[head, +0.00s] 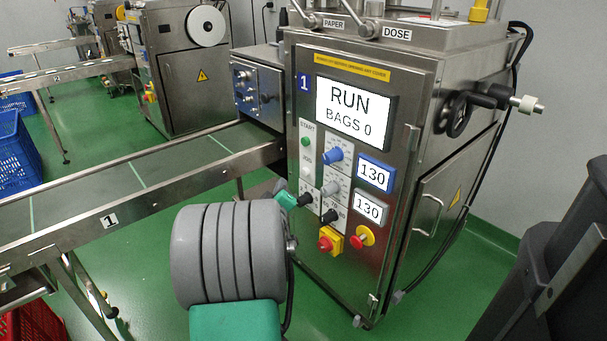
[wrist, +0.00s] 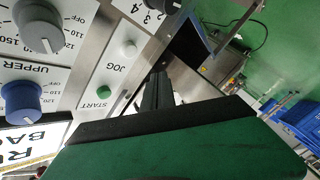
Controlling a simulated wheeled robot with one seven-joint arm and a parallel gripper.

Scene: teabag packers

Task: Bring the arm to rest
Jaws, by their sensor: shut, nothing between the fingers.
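My arm rises from the bottom of the head view, its grey ribbed joint in front of the machine. My gripper (head: 304,200) shows just past that joint, its dark fingertips close in front of the control panel (head: 318,255), near the lower knobs. I cannot tell from the head view whether they touch it. In the wrist view my gripper (wrist: 158,88) is shut and empty, its fingers pointing past the green START button (wrist: 104,92) and the white JOG button (wrist: 127,48). The display (head: 352,109) reads RUN, BAGS 0.
A conveyor (head: 120,178) marked 1 runs left from the machine, its visible belt bare. A handwheel (head: 458,114) juts from the right side. Blue crates (head: 18,150) stand at the left.

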